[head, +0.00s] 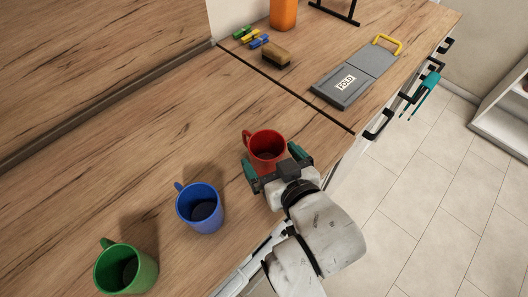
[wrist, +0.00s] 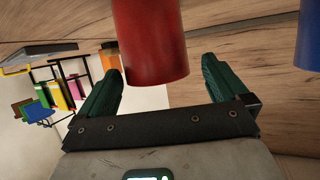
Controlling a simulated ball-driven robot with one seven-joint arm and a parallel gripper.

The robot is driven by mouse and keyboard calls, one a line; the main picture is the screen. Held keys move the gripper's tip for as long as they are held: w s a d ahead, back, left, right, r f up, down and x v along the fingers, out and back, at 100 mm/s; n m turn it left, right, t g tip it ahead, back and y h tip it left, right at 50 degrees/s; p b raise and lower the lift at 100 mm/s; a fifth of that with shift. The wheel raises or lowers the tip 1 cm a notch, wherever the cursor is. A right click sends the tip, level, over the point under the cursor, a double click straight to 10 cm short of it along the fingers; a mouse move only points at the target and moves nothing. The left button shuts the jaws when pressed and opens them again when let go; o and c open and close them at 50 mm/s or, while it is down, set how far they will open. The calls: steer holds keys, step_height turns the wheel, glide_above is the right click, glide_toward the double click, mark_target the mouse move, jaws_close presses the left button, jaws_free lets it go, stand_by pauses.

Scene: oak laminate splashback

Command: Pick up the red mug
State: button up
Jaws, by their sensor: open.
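The red mug (head: 266,148) stands upright on the wooden counter, with its handle on the left side in the head view. My gripper (head: 276,171) is right by it, on the near side. In the wrist view the red mug (wrist: 151,40) shows large, roughly between the two green fingertips of my gripper (wrist: 160,80). The fingers are spread apart, with visible gaps to the mug on both sides in that view. I cannot tell how deep the mug sits between the fingers. The mug's lower near side is hidden by my gripper in the head view.
A blue mug (head: 201,209) and a green mug (head: 126,270) stand to the left and nearer. A grey folding board (head: 345,85), a brown brush or sponge (head: 275,54), coloured clips (head: 258,41) and an orange container (head: 283,14) are farther back. Drawer handles (head: 379,125) line the counter's right edge.

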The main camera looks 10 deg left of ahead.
mark_target(261, 138)
steer(key=shift+d+p+x, duration=0.15)
steer(key=shift+p+x, duration=0.1)
steer(key=shift+x, duration=1.1)
steer(key=shift+d+p+x, duration=0.1)
steer(key=shift+p+x, duration=0.1)
steer(key=shift+x, duration=1.15)
steer(key=shift+f, duration=0.15)
steer(key=c, duration=1.1)
steer(key=shift+w+r, duration=0.1)
steer(key=shift+r, duration=0.6)
steer(key=s+r, duration=0.1)
steer(key=r, duration=0.1)
steer(key=s+d+r, duration=0.1)
steer(key=r, duration=0.1)
steer(key=s+d+r, duration=0.1)
steer(key=r, duration=0.1)
steer(key=shift+s+d+r, duration=0.2)
steer(key=shift+s+r, duration=0.05)
steer(key=shift+r, duration=0.15)
steer(key=p+v, duration=0.5)
steer(key=v, duration=0.6)
steer(key=shift+w+r, duration=0.25)
steer(key=shift+r, duration=0.15)
